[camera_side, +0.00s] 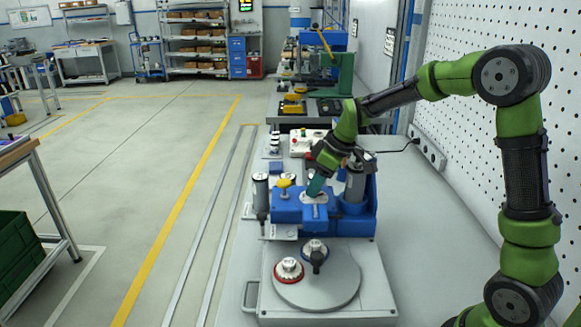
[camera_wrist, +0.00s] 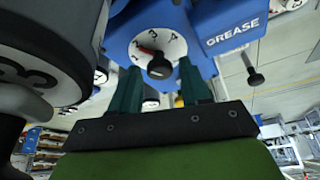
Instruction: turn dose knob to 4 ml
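The dose knob (camera_wrist: 159,67) is black and round, in the middle of a white numbered dial (camera_wrist: 138,48) on a blue housing marked GREASE (camera_wrist: 230,33). A small red mark shows at the knob's upper left; I cannot tell exactly which number it meets. In the wrist view my gripper (camera_wrist: 158,72) has its two teal fingers apart, one on each side of the knob; contact is not clear. In the side view my gripper (camera_side: 316,187) points down at the white dial (camera_side: 312,199) on the blue unit (camera_side: 288,212), and its fingers hide the knob.
A dark cylinder (camera_side: 261,195) and a yellow knob (camera_side: 284,184) stand left of my gripper. A large numbered dial (camera_wrist: 45,75) is close at left in the wrist view.

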